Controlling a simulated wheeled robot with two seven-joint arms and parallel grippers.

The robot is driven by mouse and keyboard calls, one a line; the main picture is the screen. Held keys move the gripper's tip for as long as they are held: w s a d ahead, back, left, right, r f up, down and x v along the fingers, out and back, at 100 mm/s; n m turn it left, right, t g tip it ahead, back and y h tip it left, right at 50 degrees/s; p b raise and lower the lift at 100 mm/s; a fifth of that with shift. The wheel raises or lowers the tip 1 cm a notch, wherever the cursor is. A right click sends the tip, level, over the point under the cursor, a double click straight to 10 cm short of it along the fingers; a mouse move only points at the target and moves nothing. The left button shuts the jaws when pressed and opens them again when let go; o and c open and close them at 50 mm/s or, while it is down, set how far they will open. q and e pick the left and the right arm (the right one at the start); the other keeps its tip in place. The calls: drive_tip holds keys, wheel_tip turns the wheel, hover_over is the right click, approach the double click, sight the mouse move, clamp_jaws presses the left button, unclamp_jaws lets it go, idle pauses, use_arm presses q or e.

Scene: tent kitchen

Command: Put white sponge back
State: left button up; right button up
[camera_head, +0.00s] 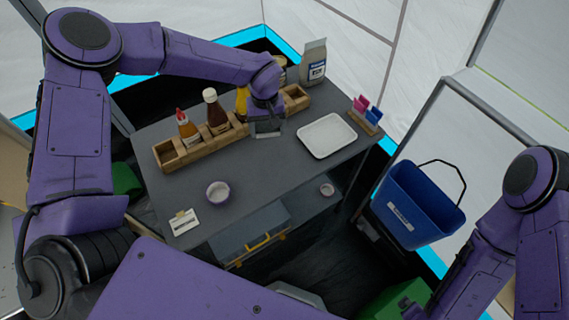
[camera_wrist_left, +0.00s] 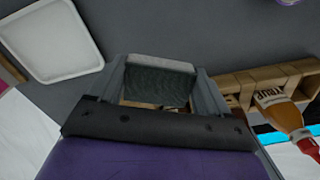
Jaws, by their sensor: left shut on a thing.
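My left gripper (camera_head: 267,127) is over the table at the wooden rack (camera_head: 165,155), beside the yellow bottle. In the left wrist view the left gripper (camera_wrist_left: 162,85) is shut on the sponge (camera_wrist_left: 160,82), a block with a pale edge and a dark grey-green face. The rack (camera_wrist_left: 245,85) lies close beyond and below the sponge, with part of it showing between the fingers. I cannot tell whether the sponge touches the rack. In the head view the arm and fingers mostly hide the sponge. My right arm is at the right edge; its gripper is out of view.
The rack holds a red-capped bottle (camera_head: 188,130), a brown bottle (camera_head: 215,112) and a yellow bottle (camera_head: 241,102). A white tray (camera_head: 327,136) is to the right, a small bowl (camera_head: 218,193) near the front. A blue bucket (camera_head: 415,205) stands off the table's right side.

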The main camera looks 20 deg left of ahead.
use_arm(q)
drive_tip(key=s+d+r+m+b, duration=0.2)
drive_tip(key=s+d+r+b, duration=0.15)
drive_tip(key=s+d, duration=0.45)
drive_tip(key=s+d+b, duration=0.2)
drive_tip(key=s+d, duration=0.3)
use_arm(e)
wheel_tip(320, 180, down, 6)
use_arm(q)
drive_tip(key=n+p, duration=0.3)
drive_tip(key=p, duration=0.1)
hover_over(292, 175)
wheel_tip(292, 175, down, 10)
drive_tip(key=shift+s+f, duration=0.1)
drive_tip(key=f+p, duration=0.1)
drive_tip(key=f, duration=0.2)
drive_tip(key=shift+w+f+m, duration=0.15)
drive_tip(key=shift+w+m, duration=0.05)
drive_tip(key=shift+m, duration=0.1)
drive_tip(key=shift+f, duration=0.3)
drive_tip(key=o, duration=0.9)
use_arm(e)
wheel_tip(292, 175, up, 4)
drive_tip(key=shift+r, duration=0.2)
